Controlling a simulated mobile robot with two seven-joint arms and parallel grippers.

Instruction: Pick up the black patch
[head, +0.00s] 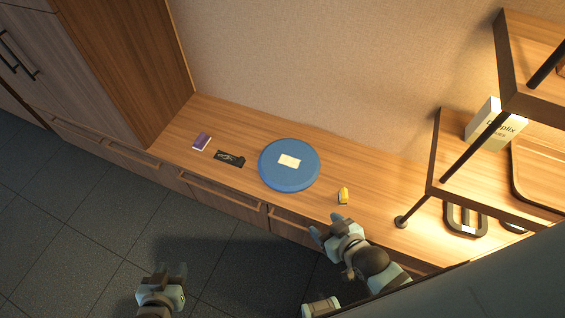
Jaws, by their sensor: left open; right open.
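The black patch (229,158) lies flat on the wooden counter, just left of a blue disc, with a small pale marking on it. My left gripper (171,268) is at the bottom left, over the dark floor in the picture, open and empty, well apart from the patch. My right gripper (318,231) is near the counter's front edge, to the lower right of the disc. It is open and holds nothing that I can see.
The blue disc (276,180) bears a cream card (289,161). A purple box (201,142) lies left of the patch, and a small yellow item (343,196) lies right of the disc. A shelf with a white box (487,124) stands at right. Bare counter (255,125) lies behind the patch.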

